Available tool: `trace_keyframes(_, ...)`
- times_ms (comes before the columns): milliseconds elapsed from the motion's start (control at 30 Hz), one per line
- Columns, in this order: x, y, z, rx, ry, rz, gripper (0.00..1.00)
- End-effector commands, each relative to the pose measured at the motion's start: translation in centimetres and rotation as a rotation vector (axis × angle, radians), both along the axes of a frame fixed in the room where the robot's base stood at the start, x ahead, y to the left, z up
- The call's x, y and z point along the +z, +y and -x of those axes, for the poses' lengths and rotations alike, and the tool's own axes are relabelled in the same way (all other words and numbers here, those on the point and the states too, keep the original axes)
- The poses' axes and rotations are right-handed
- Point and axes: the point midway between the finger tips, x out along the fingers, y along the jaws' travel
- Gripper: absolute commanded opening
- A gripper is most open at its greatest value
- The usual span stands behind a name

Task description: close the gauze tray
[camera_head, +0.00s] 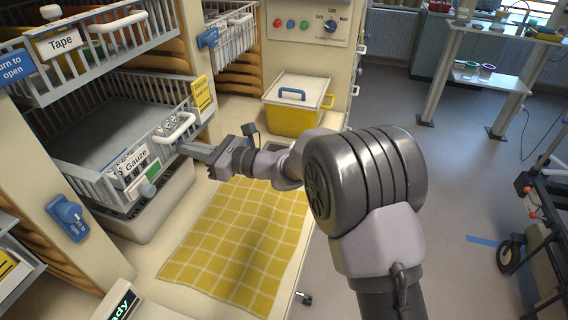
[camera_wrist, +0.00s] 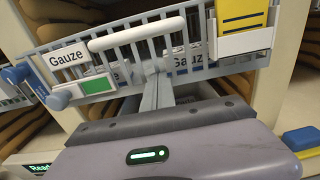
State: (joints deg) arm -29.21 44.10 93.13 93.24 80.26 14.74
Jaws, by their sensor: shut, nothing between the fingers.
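The gauze tray (camera_head: 90,140) is a grey wire tray at the left in the head view. It stands out from the shelving, with its dark inside showing. Its front has a Gauze label (camera_head: 130,165) and a white bar handle (camera_head: 175,128). The wrist view shows the tray front, with the white handle (camera_wrist: 138,34) at upper middle. My gripper (camera_head: 184,149) is shut and empty, its fingertips close to the tray front, below the handle. In the wrist view, the gripper fingers (camera_wrist: 158,80) point at the front bars. I cannot tell whether they touch.
A tray labelled Tape (camera_head: 62,43) hangs above. A blue turn-to-open knob (camera_head: 70,215) is on the post at lower left. A yellow checked cloth (camera_head: 235,240) lies on the counter, and a yellow lidded bin (camera_head: 297,105) stands behind. Open floor is at right.

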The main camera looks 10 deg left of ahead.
Motion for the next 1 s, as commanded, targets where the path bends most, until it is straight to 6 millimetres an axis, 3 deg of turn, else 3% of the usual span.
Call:
trace_keyframes(200,0.1,3.3,0.0,0.001,0.000,0.000,0.00)
trace_keyframes(400,0.0,5.2,0.0,0.001,0.000,0.000,0.00)
trace_keyframes(1000,0.2,6.5,0.0,0.001,-0.002,-0.004,0.00)
